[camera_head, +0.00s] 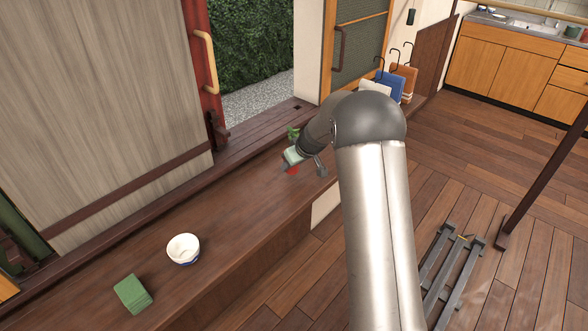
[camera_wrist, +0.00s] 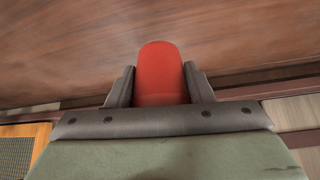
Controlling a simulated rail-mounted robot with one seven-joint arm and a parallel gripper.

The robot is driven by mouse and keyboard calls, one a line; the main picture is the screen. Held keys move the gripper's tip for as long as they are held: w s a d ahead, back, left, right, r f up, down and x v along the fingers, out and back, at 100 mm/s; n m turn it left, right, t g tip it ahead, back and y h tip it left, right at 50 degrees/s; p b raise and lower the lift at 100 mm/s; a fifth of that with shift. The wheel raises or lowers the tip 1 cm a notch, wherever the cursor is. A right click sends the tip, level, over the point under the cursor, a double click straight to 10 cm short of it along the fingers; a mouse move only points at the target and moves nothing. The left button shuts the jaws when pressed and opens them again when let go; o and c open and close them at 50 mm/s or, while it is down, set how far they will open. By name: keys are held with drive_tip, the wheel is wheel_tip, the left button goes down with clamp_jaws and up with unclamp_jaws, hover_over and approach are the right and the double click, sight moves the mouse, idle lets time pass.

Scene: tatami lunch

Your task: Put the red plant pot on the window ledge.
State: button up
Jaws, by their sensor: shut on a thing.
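The red plant pot (camera_wrist: 161,72) is between my gripper's two fingers (camera_wrist: 161,88) in the wrist view, and the fingers touch its sides. In the head view my gripper (camera_head: 305,166) is over the long brown wooden ledge (camera_head: 225,215), with a little of the red pot (camera_head: 292,170) showing below it. Green leaves (camera_head: 293,133) show just behind the gripper. Most of the pot is hidden by my gripper in the head view, and I cannot tell whether its base touches the wood.
A white bowl (camera_head: 183,249) and a green block-like item (camera_head: 133,294) stand on the ledge at the lower left. Several hanging cloths or bags, one blue (camera_head: 388,88), are at the far end. An open doorway with a red frame (camera_head: 199,60) lies behind. The ledge between bowl and gripper is clear.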

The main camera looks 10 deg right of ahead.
sight(294, 170)
drive_tip(key=shift+w+f, duration=0.1)
drive_tip(key=shift+f, duration=1.55)
drive_tip(key=shift+f, duration=0.15)
drive_tip(key=o, duration=1.1)
